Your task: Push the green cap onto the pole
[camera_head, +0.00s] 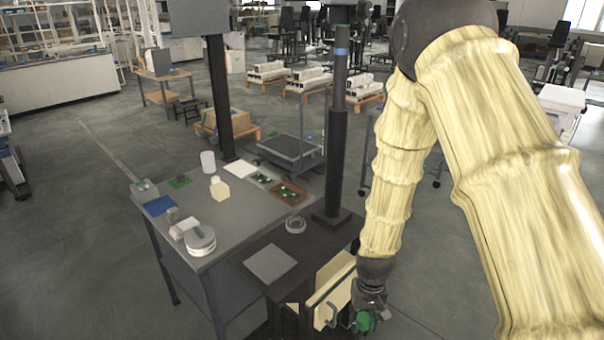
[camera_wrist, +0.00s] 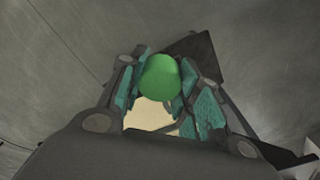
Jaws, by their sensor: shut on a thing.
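The green cap (camera_head: 365,321) is held in my gripper (camera_head: 368,311), low in the head view beside the right edge of the dark table. In the wrist view the rounded green cap (camera_wrist: 159,76) sits between the teal finger pads of my gripper (camera_wrist: 160,72). A tall dark column (camera_head: 335,160) stands on the dark table, with a thinner grey upper part and a blue band; it may be the pole. My gripper is below and to the right of its base, apart from it. The cap's underside is hidden.
Beige panels (camera_head: 332,291) stand close to the left of my gripper. The dark table (camera_head: 312,245) holds a grey flat plate (camera_head: 270,263) and a round ring-like part (camera_head: 295,225). A grey table (camera_head: 240,220) with several small parts is further left.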

